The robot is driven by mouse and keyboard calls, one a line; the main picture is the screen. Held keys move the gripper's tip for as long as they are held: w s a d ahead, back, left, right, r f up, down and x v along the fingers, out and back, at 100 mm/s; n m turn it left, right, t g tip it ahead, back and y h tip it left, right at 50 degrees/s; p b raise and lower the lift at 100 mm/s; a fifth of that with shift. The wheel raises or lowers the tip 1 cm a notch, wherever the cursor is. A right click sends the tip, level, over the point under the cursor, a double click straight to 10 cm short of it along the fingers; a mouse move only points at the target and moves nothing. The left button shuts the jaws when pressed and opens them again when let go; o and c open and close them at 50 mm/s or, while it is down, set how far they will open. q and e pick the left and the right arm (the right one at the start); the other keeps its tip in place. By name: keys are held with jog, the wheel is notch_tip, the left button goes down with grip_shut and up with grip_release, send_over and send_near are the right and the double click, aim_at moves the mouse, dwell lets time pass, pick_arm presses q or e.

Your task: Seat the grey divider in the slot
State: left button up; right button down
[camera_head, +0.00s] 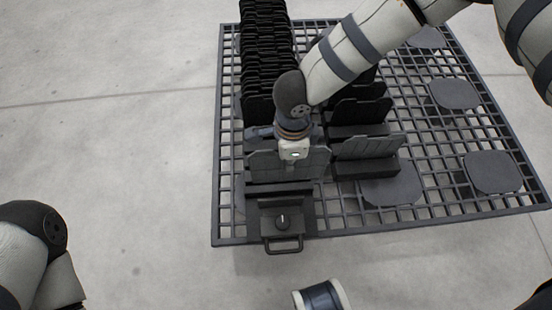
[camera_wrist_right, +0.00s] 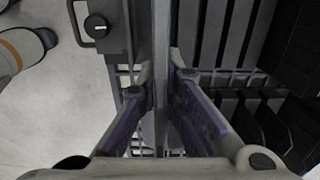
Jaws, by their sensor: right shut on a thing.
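The grey divider (camera_head: 262,166) stands upright at the front of the left-hand black rack in the head view. My right gripper (camera_head: 292,157) comes down from above and is shut on it near its middle. In the right wrist view the divider (camera_wrist_right: 161,40) shows edge-on, as a thin strip between the fingers of the right gripper (camera_wrist_right: 161,82). Its lower edge is close to the dark slotted block (camera_head: 280,189); I cannot tell whether it sits in the slot. My left gripper is out of view.
A row of black dividers (camera_head: 265,60) stands behind the gripper. To the right, another grey divider (camera_head: 368,147) stands in a black holder. A black unit with a knob and handle (camera_head: 282,222) sits in front. The dark grid table (camera_head: 440,206) has several flat pads.

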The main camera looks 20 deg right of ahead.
jog(key=w+f+b, duration=0.5)
jog(key=w+f, duration=0.2)
jog(key=f, duration=0.3)
jog(key=shift+w+d+f+b, duration=0.15)
jog(key=shift+w+f+b, duration=0.1)
jog(key=shift+w+b, duration=0.15)
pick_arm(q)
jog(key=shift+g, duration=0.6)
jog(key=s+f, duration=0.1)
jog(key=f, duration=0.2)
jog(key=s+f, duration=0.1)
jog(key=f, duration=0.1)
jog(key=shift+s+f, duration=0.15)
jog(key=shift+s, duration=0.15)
pick_arm(e)
jog(key=c, duration=1.8)
grip_release()
jog(key=shift+s+f, duration=0.1)
pick_arm(q)
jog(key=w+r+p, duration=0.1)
jog(key=p, duration=0.1)
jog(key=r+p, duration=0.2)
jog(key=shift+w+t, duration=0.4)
pick_arm(e)
notch_tip(320, 180, up, 12)
jog(key=shift+r, duration=0.15)
jog(key=shift+w, duration=0.2)
